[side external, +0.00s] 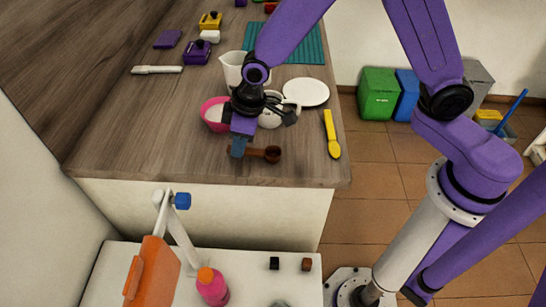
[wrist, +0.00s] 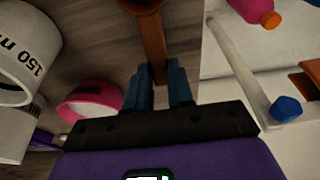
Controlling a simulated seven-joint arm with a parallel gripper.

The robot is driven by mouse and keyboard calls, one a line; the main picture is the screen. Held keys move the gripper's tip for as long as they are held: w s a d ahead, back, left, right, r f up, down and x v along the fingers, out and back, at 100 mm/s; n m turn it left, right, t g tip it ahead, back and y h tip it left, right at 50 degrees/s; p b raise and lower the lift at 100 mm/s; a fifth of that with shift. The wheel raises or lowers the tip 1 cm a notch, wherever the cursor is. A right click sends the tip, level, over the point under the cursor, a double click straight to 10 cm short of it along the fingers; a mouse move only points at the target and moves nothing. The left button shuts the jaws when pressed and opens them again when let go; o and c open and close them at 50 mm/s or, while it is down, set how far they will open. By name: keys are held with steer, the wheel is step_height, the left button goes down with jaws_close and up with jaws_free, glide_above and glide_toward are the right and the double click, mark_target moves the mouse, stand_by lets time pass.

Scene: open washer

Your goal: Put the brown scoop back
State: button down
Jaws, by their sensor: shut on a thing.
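The brown scoop (side external: 270,154) is near the front edge of the wooden counter, with its round bowl pointing right. My gripper (side external: 239,149) has its blue fingers shut on the scoop's handle. In the wrist view the handle of the scoop (wrist: 153,45) runs between the two fingers (wrist: 159,80), and its bowl is cut off at the top edge. I cannot tell whether the scoop touches the counter or hangs just above it.
The counter left of my gripper is clear.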

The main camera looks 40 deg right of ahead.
mark_target(249, 150)
steer(key=c, duration=0.7)
jaws_free()
steer(key=shift+c, duration=0.2)
steer(key=c, duration=0.4)
steer(key=v, duration=0.9)
